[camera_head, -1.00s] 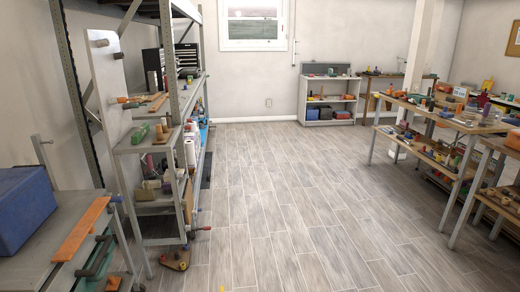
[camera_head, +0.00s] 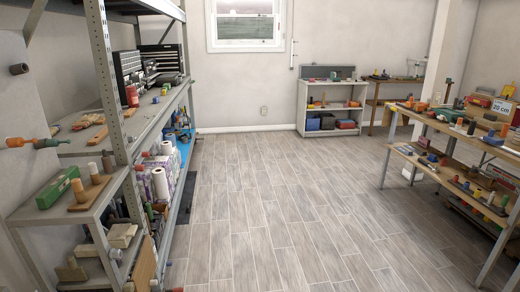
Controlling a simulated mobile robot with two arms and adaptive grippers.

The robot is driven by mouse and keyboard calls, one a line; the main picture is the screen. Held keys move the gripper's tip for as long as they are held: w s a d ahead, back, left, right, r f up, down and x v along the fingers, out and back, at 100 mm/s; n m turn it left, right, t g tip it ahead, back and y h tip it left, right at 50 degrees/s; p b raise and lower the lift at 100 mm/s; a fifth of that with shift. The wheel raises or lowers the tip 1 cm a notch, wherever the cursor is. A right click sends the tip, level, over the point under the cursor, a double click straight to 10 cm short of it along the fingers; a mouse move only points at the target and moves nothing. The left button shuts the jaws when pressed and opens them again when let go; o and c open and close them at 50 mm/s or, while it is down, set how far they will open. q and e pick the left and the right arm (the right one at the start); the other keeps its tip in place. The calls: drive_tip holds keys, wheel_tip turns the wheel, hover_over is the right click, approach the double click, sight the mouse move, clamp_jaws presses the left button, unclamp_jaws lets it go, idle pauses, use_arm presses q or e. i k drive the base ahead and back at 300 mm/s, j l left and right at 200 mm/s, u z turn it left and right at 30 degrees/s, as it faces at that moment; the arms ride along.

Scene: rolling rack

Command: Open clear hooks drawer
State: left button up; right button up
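No drawer that I can make out as the clear hooks drawer shows. Black drawer cabinets (camera_head: 127,79) stand on the tall metal rack (camera_head: 104,85) at the left. A second dark cabinet (camera_head: 163,60) stands behind them against the back wall. Their drawer fronts are small and seen at a slant, so I cannot tell whether any is clear or holds hooks. Neither of my grippers shows in the head view.
A low cart shelf (camera_head: 52,212) with blocks stands at the near left. A grey shelf unit (camera_head: 301,105) stands at the back wall. Wooden workbenches (camera_head: 447,121) with many small items line the right. The wood-plank floor (camera_head: 265,215) between them is clear.

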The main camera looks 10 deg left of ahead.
sight(143, 79)
drive_tip(key=i, duration=1.25)
drive_tip(key=i+l+u, duration=0.1)
drive_tip(key=i, duration=1.15)
drive_tip(key=i+l, duration=0.15)
drive_tip(key=i, duration=1.1)
drive_tip(key=i+l+u, duration=0.1)
drive_tip(key=i+u, duration=0.35)
drive_tip(key=i+l+u, duration=0.35)
drive_tip(key=i+u, duration=0.15)
drive_tip(key=i+l+u, duration=0.75)
drive_tip(key=l+u, duration=0.15)
drive_tip(key=l, duration=0.15)
